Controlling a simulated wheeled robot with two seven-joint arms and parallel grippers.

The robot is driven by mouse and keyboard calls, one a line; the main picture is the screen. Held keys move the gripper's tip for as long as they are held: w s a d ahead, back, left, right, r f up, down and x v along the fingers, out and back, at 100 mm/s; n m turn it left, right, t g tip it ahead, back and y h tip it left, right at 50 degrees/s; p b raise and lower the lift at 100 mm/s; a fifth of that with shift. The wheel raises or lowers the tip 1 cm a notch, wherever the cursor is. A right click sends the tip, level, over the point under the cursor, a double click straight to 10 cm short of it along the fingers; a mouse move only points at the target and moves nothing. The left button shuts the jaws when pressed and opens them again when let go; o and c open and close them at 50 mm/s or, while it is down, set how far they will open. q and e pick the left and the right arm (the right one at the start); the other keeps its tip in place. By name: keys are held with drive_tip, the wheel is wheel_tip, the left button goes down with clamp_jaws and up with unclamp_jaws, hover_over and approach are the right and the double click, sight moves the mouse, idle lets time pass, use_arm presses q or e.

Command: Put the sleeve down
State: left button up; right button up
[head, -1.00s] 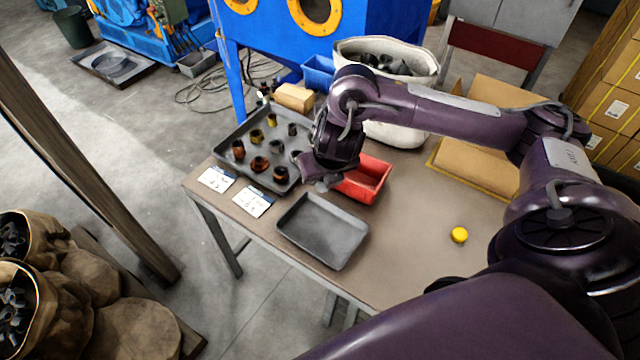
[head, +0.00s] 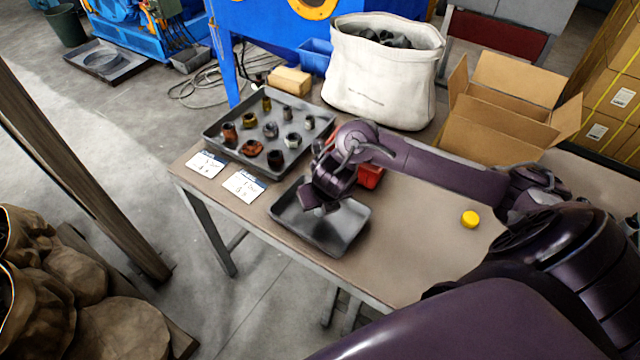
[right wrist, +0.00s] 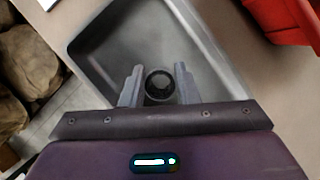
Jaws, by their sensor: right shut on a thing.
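My right gripper (head: 318,207) is low over the empty grey tray (head: 340,238) near the table's front edge. In the right wrist view its two fingers (right wrist: 159,86) are closed on a dark round sleeve (right wrist: 160,85), seen end-on with an open bore. The bare floor of the tray (right wrist: 115,50) shows behind the sleeve. The head view mostly hides the sleeve behind the gripper, and I cannot tell whether it touches the tray. My left gripper is not in view.
A larger tray (head: 217,134) with several rusty and grey sleeves and nuts stands behind left. Two label cards (head: 243,186) lie in front of it. A red bin (head: 370,177) is partly behind my arm. A yellow cap (head: 470,219), white sack (head: 380,85) and open carton (head: 490,130) are to the right.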

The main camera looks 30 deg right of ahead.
drive_tip(key=shift+f, duration=1.2)
drive_tip(key=shift+f, duration=0.1)
drive_tip(key=shift+f+b, duration=0.15)
drive_tip(key=shift+b, duration=0.25)
drive_tip(key=o, duration=1)
drive_tip(key=shift+o, duration=0.2)
